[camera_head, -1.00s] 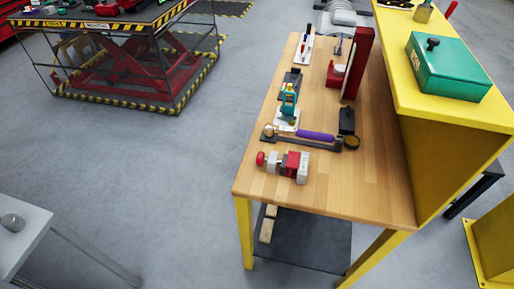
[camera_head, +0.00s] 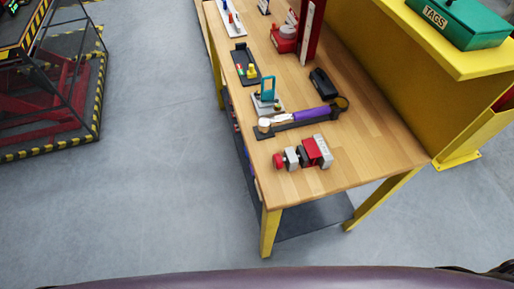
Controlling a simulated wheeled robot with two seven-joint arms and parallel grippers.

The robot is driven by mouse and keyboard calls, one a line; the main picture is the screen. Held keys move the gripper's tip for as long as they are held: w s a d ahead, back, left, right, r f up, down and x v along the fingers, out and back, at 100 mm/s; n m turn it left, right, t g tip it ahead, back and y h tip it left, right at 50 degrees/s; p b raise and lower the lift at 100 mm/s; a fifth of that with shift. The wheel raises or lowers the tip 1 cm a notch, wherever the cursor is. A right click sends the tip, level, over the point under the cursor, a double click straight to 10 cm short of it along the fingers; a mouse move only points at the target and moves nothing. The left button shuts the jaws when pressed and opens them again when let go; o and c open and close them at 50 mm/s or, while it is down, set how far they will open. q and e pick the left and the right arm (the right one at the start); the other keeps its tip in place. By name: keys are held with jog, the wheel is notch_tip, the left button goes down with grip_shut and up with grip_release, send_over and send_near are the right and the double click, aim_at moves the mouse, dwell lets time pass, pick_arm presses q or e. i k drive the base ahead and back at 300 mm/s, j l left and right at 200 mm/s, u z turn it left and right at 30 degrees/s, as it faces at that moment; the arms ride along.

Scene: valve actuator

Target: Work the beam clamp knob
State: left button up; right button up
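A red, grey and black device (camera_head: 318,151) lies near the front end of the wooden workbench (camera_head: 375,150). It looks like the beam clamp, though I cannot be sure at this size. A round red knob (camera_head: 279,161) sits at its left end, facing the bench's left edge. A grey block and a black part lie between the knob and the red body, which has a pale side. Neither of my grippers is in view, and nothing is seen touching the device.
Just behind lies a dark bar with a purple grip (camera_head: 312,113). A teal-handled device (camera_head: 267,94), a black block (camera_head: 322,82) and a red upright post (camera_head: 311,30) stand farther back. A yellow shelf (camera_head: 375,65) bounds the right. Grey floor (camera_head: 165,160) is open at left.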

aim_at(277, 160)
jog(key=i+j+z, duration=0.25)
jog(key=j, duration=0.2)
jog(key=i+j+z, duration=0.1)
jog(key=j+z, duration=0.2)
jog(key=j, duration=0.2)
jog(key=i+j+z, duration=0.25)
jog(key=j, duration=0.25)
jog(key=j+z, duration=0.3)
jog(key=j, duration=0.25)
jog(key=k+j+z, duration=0.25)
jog(key=j, duration=0.15)
jog(key=k+j+z, duration=0.2)
jog(key=j, duration=0.25)
jog(key=k+j+z, duration=0.1)
jog(key=j+z, duration=0.15)
jog(key=j, duration=0.15)
jog(key=z, duration=0.2)
jog(key=i+l, duration=0.2)
